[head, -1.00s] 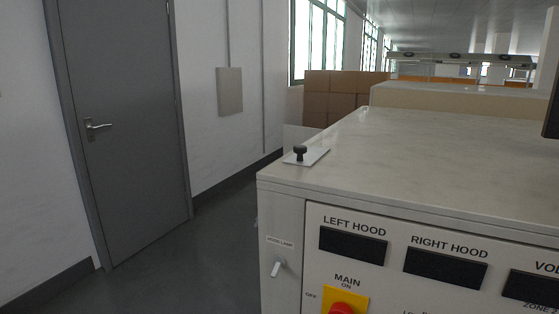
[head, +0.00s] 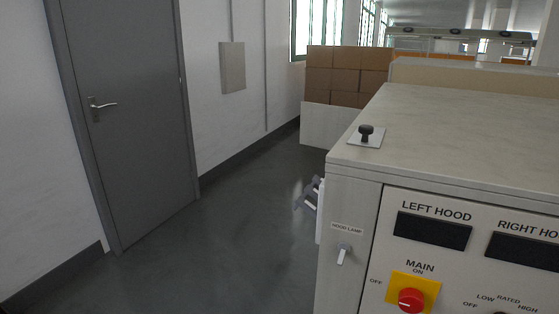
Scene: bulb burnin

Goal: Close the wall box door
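A flat grey box (head: 232,67) is mounted on the white wall in the head view, right of the grey door and left of the windows. It is seen at an angle from a distance. No gap or swung-out panel shows on it, but I cannot tell its door apart from its body. Neither of my grippers is in view.
A control console (head: 455,125) with a black knob (head: 366,132) on top fills the right. A small white and grey part (head: 312,194) sticks out past its left side. Stacked cardboard boxes (head: 347,75) stand behind. Open floor (head: 225,235) lies between the console and the grey door (head: 130,120).

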